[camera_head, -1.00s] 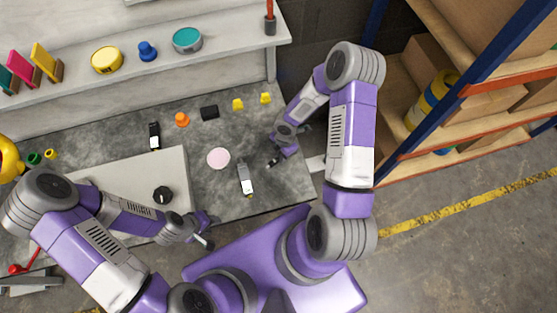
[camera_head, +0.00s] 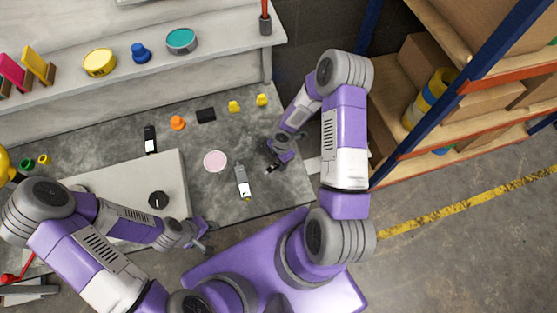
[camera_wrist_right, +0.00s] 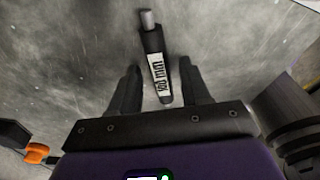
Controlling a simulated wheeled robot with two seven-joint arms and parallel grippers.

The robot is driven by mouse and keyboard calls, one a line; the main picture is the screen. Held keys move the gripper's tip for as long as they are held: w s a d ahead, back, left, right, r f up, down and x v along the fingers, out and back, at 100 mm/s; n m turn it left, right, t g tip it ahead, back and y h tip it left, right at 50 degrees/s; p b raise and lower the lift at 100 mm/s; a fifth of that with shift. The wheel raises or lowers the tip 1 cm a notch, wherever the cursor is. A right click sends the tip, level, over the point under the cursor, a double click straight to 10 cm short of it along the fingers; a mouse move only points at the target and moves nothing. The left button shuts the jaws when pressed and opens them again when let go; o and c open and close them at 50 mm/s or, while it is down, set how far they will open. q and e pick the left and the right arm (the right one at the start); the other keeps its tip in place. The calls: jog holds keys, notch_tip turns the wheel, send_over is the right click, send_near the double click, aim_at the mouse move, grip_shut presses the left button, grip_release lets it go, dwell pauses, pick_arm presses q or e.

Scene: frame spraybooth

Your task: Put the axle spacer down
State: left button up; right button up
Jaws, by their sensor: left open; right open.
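The axle spacer (camera_wrist_right: 155,62) is a dark rod with a grey end and a white printed label. In the right wrist view it lies over the grey worktop, with its labelled end between the two fingers. My right gripper (camera_wrist_right: 154,90) is open, with a finger on each side of the spacer and visible gaps. In the head view my right gripper (camera_head: 272,168) is low over the right part of the worktop, and the spacer is too small to make out clearly. My left gripper (camera_head: 208,238) is open and empty near the front edge.
A labelled dark piece (camera_head: 242,181) and a pink disc (camera_head: 215,161) lie left of my right gripper. Another dark piece (camera_head: 150,140), an orange part (camera_head: 177,123), a black block (camera_head: 206,115) and yellow parts (camera_head: 234,106) stand further back. A pale board (camera_head: 120,180) fills the left.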

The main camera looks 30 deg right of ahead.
notch_tip(320, 180, up, 12)
jog(key=d+p, duration=0.1)
jog(key=p, duration=0.5)
jog(key=s+a+f+m+y, duration=0.1)
jog(key=s+a+m, duration=0.4)
jog(key=m, duration=0.6)
jog(key=s+a+f+m+y, duration=0.1)
jog(key=s+a+f+m, duration=0.3)
jog(key=a+m, duration=0.5)
jog(key=s+m, duration=0.1)
jog(key=m, duration=0.1)
jog(key=shift+s+a+m+t+y, duration=0.2)
jog(key=shift+s+m+t+y, duration=0.1)
jog(key=shift+s+t+y, duration=0.1)
jog(key=shift+s, duration=0.15)
